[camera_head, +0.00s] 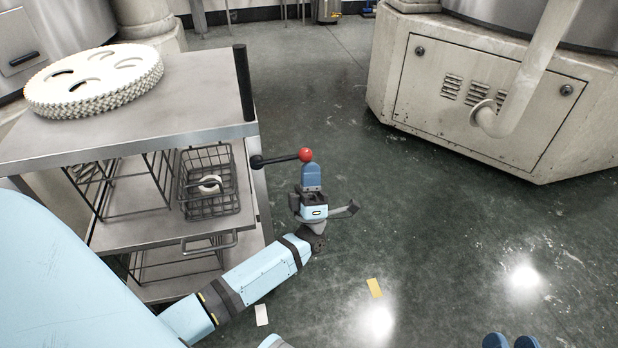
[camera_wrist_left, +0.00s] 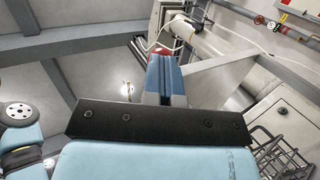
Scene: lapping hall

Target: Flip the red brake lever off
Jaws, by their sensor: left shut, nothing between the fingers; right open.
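The brake lever (camera_head: 280,159) is a dark rod with a red ball (camera_head: 305,155) at its free end. It sticks out to the right, roughly level, from the upright edge of a steel cart. My left gripper (camera_head: 312,172) points up with its blue fingers shut and empty. Its tips are right at the red ball in the head view; I cannot tell if they touch. In the left wrist view the shut fingers (camera_wrist_left: 166,76) show, with a bit of red just beyond them. My right gripper (camera_head: 510,342) shows only two blue fingertips, apart, at the bottom edge.
The cart (camera_head: 200,140) has a black upright handle (camera_head: 243,84), a stack of white toothed discs (camera_head: 95,78) on top, and a wire basket (camera_head: 208,181) on its shelf. A large machine base (camera_head: 480,95) stands at the back right. The floor between is clear.

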